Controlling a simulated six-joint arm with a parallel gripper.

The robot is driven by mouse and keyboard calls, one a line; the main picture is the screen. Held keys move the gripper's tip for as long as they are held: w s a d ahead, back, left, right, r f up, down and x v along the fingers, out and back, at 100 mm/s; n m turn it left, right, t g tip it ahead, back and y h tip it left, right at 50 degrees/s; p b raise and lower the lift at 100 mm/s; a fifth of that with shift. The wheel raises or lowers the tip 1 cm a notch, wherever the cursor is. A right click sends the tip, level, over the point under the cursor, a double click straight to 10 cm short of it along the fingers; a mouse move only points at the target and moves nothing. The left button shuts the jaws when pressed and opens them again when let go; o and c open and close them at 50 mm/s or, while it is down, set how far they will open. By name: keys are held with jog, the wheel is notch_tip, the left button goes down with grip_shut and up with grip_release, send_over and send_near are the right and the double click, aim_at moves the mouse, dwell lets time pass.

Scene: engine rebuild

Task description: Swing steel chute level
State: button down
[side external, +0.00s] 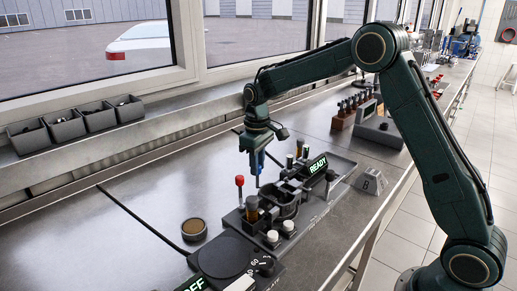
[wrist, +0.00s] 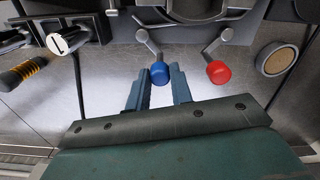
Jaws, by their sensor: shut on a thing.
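My gripper (wrist: 160,75) is shut on the blue knob (wrist: 159,73) of a short lever in the wrist view, one finger on each side of it. In the side external view my gripper (side external: 258,175) points down over the dark fixture, and the blue knob cannot be made out there. A curved grey metal part (wrist: 195,10), cut off by the top edge of the wrist view, lies between the blue and red levers. I cannot tell whether it is the steel chute or whether it is level.
A red-knobbed lever (wrist: 218,72) stands right of my fingers; its red knob (side external: 239,181) also shows in the side view. A round cup (side external: 194,229) sits on the bench. The bench to the left is mostly clear.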

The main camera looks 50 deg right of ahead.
jog(key=c, duration=1.2)
grip_release()
jog(key=shift+c, duration=0.2)
jog(key=shift+r, duration=0.1)
notch_tip(320, 180, up, 14)
jog(key=shift+s, duration=0.15)
